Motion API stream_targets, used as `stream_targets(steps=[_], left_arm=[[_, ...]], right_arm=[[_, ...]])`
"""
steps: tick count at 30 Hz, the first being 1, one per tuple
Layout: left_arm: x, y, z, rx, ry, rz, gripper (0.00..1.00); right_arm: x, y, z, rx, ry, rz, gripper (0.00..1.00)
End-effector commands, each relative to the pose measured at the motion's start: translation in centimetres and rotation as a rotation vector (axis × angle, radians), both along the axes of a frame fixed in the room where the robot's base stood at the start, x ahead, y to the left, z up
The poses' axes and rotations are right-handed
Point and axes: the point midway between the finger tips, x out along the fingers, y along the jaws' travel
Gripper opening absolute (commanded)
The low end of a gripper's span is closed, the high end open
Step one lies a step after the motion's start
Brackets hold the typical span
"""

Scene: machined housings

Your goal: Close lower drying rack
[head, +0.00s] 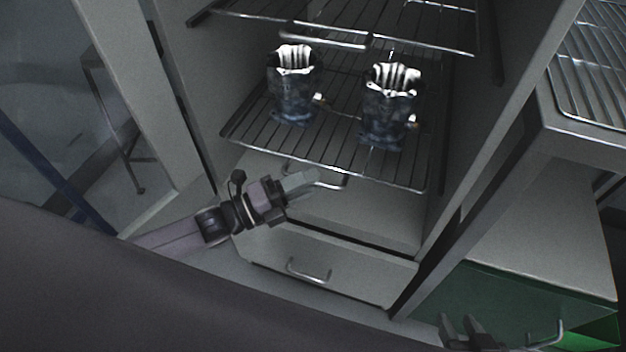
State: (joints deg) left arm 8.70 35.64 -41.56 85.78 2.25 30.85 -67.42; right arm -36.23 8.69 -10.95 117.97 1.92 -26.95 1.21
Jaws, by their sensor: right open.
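The lower drying rack (240,124) is a dark wire shelf inside the grey cabinet, in the middle of the head view. Two dark, shiny machined housings with fluted bright tops stand upright on it, one on the left (292,90) and one on the right (390,110). A metal handle (335,185) shows below the rack's front edge. My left gripper (316,176) overlaps this handle in the picture; whether it touches it or is shut on it I cannot tell. My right gripper (466,328) is open and empty at the bottom right, away from the rack.
An upper wire rack (420,30) with its own handle (325,39) hangs above. A drawer (320,265) with a handle is at the cabinet's bottom. A cabinet side wall (490,110) stands on the right. A green drawer (500,295) is near my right gripper.

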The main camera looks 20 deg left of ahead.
Motion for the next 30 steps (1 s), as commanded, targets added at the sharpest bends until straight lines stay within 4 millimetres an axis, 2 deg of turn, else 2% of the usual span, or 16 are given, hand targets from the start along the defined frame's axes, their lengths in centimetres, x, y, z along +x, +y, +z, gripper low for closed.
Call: stream_targets(steps=[5,13,14,15,17,23,30], left_arm=[[0.9,-1.0,0.1,0.0,0.001,0.0,0.37],[1.0,-1.1,0.2,-0.001,0.002,0.001,0.37],[1.0,-1.1,0.2,-0.001,0.002,0.001,0.33],[1.0,-1.1,0.2,-0.001,0.002,0.001,0.2],[1.0,-1.1,0.2,-0.001,0.002,0.001,0.01],[1.1,-1.1,0.1,0.0,0.001,0.001,0.0],[4.0,-1.3,-0.2,0.001,-0.002,0.0,0.0]], right_arm=[[0.1,0.1,0.0,0.0,-0.003,0.002,0.43],[0.1,0.1,0.0,-0.001,-0.003,0.002,0.43],[0.1,0.1,0.0,-0.001,-0.003,0.002,0.43],[0.1,0.1,0.0,-0.001,-0.003,0.002,0.43],[0.1,0.1,0.0,-0.001,-0.003,0.002,0.43],[0.1,0.1,-0.1,-0.001,-0.003,0.003,0.43],[0.3,0.9,-1.0,0.001,-0.018,0.024,0.43]])
